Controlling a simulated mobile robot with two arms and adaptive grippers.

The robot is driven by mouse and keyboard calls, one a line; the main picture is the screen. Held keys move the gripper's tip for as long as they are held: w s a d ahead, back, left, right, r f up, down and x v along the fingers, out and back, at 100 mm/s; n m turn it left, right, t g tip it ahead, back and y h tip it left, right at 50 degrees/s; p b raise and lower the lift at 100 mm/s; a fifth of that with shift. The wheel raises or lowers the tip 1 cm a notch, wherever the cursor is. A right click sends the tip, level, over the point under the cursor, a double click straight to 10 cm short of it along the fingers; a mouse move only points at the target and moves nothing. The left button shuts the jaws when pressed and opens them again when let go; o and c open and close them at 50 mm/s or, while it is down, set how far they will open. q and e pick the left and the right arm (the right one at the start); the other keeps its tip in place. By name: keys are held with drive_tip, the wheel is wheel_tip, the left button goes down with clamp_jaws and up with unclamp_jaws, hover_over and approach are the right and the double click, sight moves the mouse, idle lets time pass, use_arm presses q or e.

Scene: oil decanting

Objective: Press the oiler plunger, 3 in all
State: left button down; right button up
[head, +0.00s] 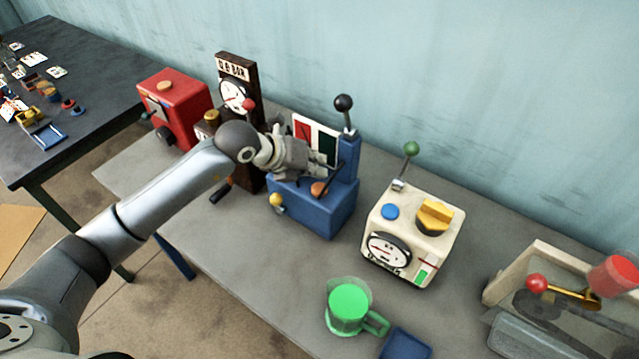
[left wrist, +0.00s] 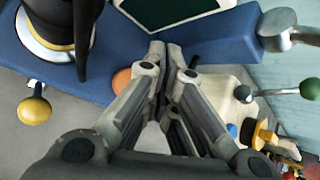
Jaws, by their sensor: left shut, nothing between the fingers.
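My left gripper (head: 318,170) is shut and empty, over the top of the blue box (head: 312,213). In the left wrist view its closed fingertips (left wrist: 167,52) are close to an orange dome (left wrist: 122,78) on the blue box; I cannot tell whether they touch. The orange dome also shows in the head view (head: 318,189). A black cone with a yellow and white ringed base (left wrist: 62,25) stands on the blue box in the wrist view. I cannot tell for sure which part is the oiler plunger. My right gripper is not in view.
A black-knobbed lever (head: 344,103) rises at the blue box's back. The box's front has a yellow knob (head: 275,199). A cream box with a gauge (head: 409,235) stands to the right, a green cup (head: 349,305) in front, and a red box (head: 177,103) to the left.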

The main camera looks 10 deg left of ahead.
use_arm(q)
drive_tip(key=shift+r+p, duration=0.55)
drive_tip(key=shift+r, duration=0.8)
idle(0.7)
